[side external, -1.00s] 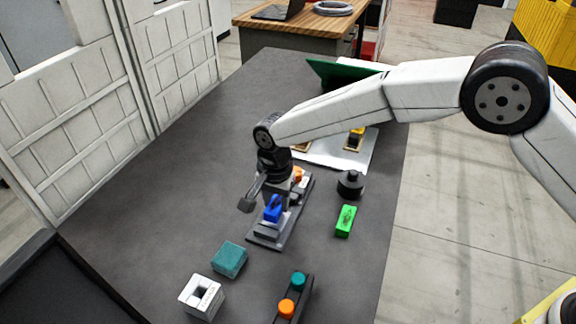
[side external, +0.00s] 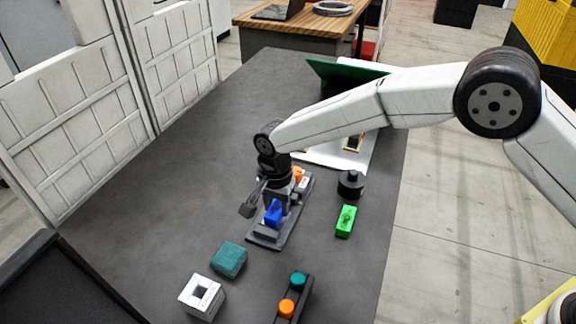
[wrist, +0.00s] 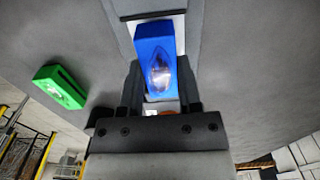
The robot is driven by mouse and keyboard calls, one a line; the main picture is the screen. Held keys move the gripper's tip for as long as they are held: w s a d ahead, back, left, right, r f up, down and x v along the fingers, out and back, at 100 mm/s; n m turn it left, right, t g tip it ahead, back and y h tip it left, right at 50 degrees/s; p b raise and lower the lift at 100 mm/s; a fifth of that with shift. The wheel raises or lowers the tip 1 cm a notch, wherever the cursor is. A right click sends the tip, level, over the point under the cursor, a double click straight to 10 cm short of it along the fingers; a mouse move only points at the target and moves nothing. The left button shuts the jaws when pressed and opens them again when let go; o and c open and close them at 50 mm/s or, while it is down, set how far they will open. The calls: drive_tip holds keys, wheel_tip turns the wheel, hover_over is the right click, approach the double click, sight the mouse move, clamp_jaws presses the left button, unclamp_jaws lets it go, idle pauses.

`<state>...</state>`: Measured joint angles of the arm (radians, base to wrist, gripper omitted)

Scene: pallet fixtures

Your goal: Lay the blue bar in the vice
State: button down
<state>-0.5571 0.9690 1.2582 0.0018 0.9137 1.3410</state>
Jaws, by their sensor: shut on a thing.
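I cannot tell whether the bar's underside touches the vice. The gripper hides part of the vice's far half.
A green block (side external: 345,221) and a black round knob-like piece (side external: 351,184) stand right of the vice. A teal block (side external: 229,259), a white block with a hole (side external: 202,297) and a dark rail (side external: 306,293) with teal and orange pegs lie in front. The left of the table is clear.

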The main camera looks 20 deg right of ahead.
drive_tip(key=shift+f, duration=0.4)
idle(0.5)
unclamp_jaws()
idle(0.4)
drive_tip(key=shift+r, duration=4.5)
